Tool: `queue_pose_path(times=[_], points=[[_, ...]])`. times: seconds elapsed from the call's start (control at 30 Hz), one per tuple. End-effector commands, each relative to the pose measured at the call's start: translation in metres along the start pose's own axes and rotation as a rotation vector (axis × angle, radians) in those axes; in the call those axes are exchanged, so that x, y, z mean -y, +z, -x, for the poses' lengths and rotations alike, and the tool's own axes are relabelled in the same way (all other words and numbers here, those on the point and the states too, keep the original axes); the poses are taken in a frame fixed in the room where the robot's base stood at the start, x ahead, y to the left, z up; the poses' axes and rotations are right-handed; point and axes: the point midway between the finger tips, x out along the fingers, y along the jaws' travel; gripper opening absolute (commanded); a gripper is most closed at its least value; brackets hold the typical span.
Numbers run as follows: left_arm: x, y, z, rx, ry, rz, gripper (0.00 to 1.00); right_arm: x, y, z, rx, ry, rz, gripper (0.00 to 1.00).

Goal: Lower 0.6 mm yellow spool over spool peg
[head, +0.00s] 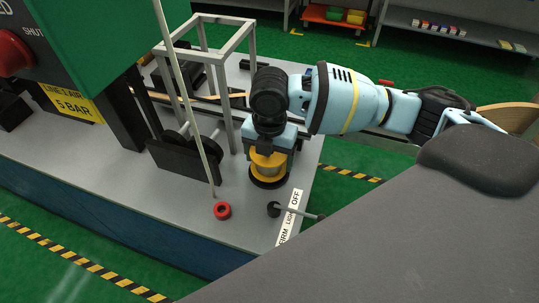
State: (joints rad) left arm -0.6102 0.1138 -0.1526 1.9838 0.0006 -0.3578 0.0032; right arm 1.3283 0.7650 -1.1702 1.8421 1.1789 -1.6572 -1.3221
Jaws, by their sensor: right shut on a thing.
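My right gripper (269,149) reaches in from the right and points down near the front right corner of the machine table. It is shut on the yellow spool (268,166), which hangs upright below the jaws. A dark round disc (268,182) shows directly under the spool; I cannot tell whether it is the spool's lower flange or a base beneath it. The spool peg does not show; it may be hidden by the spool and gripper. Whether the spool is around the peg cannot be told. My left gripper is out of view.
A thin pale rod (188,105) rises left of the spool, near a red ring (222,210) on the table. A black-knobbed lever (296,212) lies in front by a label. A grey frame (215,60) and black block (188,160) stand behind and left.

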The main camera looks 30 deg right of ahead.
Motion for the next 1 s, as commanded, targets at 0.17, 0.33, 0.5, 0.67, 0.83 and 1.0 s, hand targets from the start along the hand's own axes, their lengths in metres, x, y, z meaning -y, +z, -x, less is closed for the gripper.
queue_pose_path(times=[0.17,0.33,0.5,0.67,0.83,1.0], points=[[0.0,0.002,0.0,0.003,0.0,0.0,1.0,0.003,-0.003,-0.008,-0.008,-0.014,0.001,0.46],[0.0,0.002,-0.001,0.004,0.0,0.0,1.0,0.004,-0.003,-0.01,-0.01,-0.018,0.002,0.98],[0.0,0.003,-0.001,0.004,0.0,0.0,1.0,0.004,-0.003,-0.011,-0.011,-0.018,0.001,1.0],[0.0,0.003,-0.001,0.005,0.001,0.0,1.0,0.004,-0.004,-0.012,-0.012,-0.021,0.001,1.0],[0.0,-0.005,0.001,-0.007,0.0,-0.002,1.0,0.003,-0.003,0.013,-0.007,-0.013,0.001,1.0],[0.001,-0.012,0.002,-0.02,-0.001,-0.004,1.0,0.002,-0.002,0.046,-0.001,-0.004,0.001,1.0]])
